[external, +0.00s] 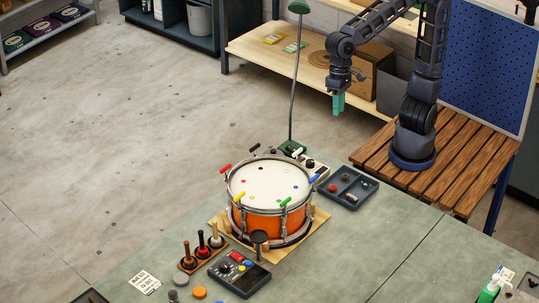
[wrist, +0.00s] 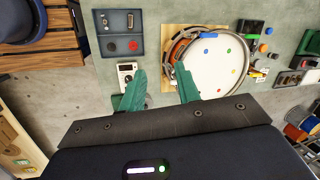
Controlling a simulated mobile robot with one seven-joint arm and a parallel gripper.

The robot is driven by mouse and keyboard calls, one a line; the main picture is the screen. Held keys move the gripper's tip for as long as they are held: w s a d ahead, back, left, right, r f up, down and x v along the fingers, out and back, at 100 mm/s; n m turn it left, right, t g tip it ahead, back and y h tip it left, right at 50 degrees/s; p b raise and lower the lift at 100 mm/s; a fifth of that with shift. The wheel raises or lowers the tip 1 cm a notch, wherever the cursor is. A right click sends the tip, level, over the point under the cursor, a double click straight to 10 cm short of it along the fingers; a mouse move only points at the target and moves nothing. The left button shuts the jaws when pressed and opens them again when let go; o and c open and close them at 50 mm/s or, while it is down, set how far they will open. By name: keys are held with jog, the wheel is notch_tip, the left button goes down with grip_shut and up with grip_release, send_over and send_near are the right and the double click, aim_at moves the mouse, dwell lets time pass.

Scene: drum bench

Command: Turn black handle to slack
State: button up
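The black handle (external: 255,147) sticks out at the back rim of the orange drum (external: 275,222). I cannot tell from here how far it is turned. Red (external: 225,168), white (external: 297,152), blue (external: 313,178), green (external: 285,202) and yellow (external: 239,197) handles stand around the same rim. My gripper (external: 338,104) hangs in the air, well above and to the right of the drum, touching nothing. In the wrist view its teal fingers (wrist: 161,85) are apart with nothing between them. The drum (wrist: 215,65) lies beyond them; I cannot clearly pick out the black handle there.
A lamp pole (external: 295,90) rises behind the drum, near a small white-faced device (external: 312,166). A dark tray (external: 347,188) lies right of the drum. A wooden stand (external: 203,250) and a control box (external: 240,272) are in front.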

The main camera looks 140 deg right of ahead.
jog(key=w+d+f+m+g, duration=0.1)
jog(key=w+d+f+m, duration=0.3)
jog(key=w+d+m, duration=0.65)
jog(key=m+g+h, duration=0.1)
jog(key=m+h, duration=0.1)
jog(key=m, duration=0.8)
send_near(255, 146)
jog(key=f, duration=1)
jog(key=shift+w+d+f, duration=0.1)
jog(key=shift+w, duration=0.1)
jog(key=shift+c, duration=0.2)
grip_shut()
